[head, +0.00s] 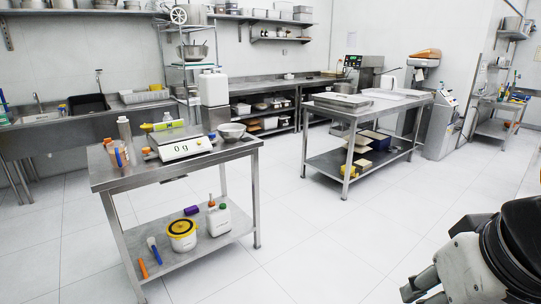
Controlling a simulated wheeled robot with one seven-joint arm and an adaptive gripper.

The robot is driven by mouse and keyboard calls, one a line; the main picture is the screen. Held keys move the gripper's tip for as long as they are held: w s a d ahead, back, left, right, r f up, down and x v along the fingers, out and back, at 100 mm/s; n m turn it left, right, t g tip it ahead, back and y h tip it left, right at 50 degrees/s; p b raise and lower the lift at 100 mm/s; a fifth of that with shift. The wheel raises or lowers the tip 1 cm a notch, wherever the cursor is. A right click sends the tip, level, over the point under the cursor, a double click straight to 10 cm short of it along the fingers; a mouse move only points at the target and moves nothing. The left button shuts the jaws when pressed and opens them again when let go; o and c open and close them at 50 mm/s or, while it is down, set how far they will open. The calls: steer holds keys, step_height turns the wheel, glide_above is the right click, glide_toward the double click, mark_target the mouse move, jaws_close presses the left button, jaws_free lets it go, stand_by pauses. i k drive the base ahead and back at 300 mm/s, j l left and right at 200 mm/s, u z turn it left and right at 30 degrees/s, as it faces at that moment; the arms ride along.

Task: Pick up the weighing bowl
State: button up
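A small grey metal bowl (232,132), which looks like the weighing bowl, stands upright on the right end of the near steel table (106,181). It is just right of a white scale (185,148) whose display reads 0 g. My gripper (422,293) is at the lower right, far from the bowl and apart from the table. Its fingers are partly cut off by the bottom edge, so I cannot tell whether it is open or shut.
A second steel table (372,116) stands back right. Floor (310,240) between is clear.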

mark_target(232, 133)
steer(key=i, duration=1.1)
steer(key=i+u, duration=0.1)
steer(key=i, duration=1)
steer(key=i+l+u, duration=0.2)
steer(key=i+u, duration=0.2)
steer(key=i, duration=0.15)
steer(key=i+l+u, duration=0.4)
steer(key=i, duration=0.15)
steer(key=i+l+u, duration=0.35)
steer(key=i+l, duration=0.15)
